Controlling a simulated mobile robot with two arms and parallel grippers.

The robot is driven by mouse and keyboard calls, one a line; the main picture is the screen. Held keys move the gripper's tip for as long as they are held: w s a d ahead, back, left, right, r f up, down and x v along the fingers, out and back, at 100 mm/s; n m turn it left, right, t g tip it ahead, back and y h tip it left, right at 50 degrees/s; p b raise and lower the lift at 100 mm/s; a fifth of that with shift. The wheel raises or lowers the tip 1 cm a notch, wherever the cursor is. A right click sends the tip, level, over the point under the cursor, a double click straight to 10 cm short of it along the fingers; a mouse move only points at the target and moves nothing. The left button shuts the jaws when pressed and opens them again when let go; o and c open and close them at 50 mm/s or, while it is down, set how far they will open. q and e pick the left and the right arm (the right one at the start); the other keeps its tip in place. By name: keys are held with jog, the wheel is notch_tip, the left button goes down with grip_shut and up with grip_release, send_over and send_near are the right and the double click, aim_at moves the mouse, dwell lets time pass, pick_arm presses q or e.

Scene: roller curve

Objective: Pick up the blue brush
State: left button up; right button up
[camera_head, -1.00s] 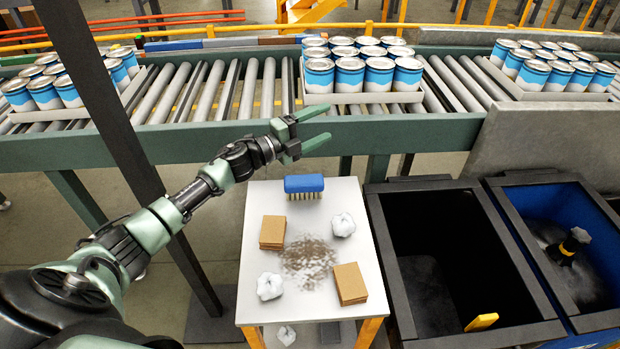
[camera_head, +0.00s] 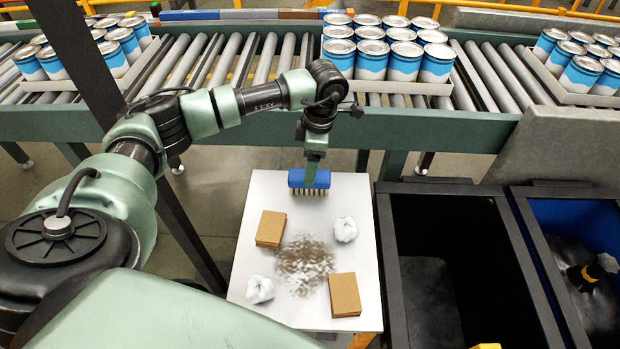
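The blue brush (camera_head: 296,178) stands bristles down at the back edge of a small white table (camera_head: 345,290). My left gripper (camera_head: 312,178) points down right at the brush, with a finger in front of its blue block. The other finger is hidden, so I cannot tell whether the gripper is open or closed on the brush. My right gripper is not in view.
On the table are cardboard stacks (camera_head: 271,228) and (camera_head: 344,295), crumpled paper balls (camera_head: 345,229) and (camera_head: 260,289), and a patch of grey dirt (camera_head: 305,264). A black bin (camera_head: 385,230) and a blue bin (camera_head: 540,198) stand to the right. A roller conveyor (camera_head: 420,130) with trays of cans runs behind.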

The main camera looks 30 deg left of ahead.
pick_arm(q)
jog(key=f, duration=0.2)
jog(key=f+p, duration=0.1)
jog(key=shift+s+f, duration=0.2)
jog(key=shift+f, duration=0.5)
jog(key=c, duration=1.5)
jog(key=shift+c, duration=0.2)
jog(key=shift+r, duration=0.1)
jog(key=shift+w+a+r, duration=0.1)
jog(key=shift+r, duration=0.45)
notch_tip(320, 180, up, 19)
jog(key=b, duration=0.3)
jog(key=shift+f, duration=0.1)
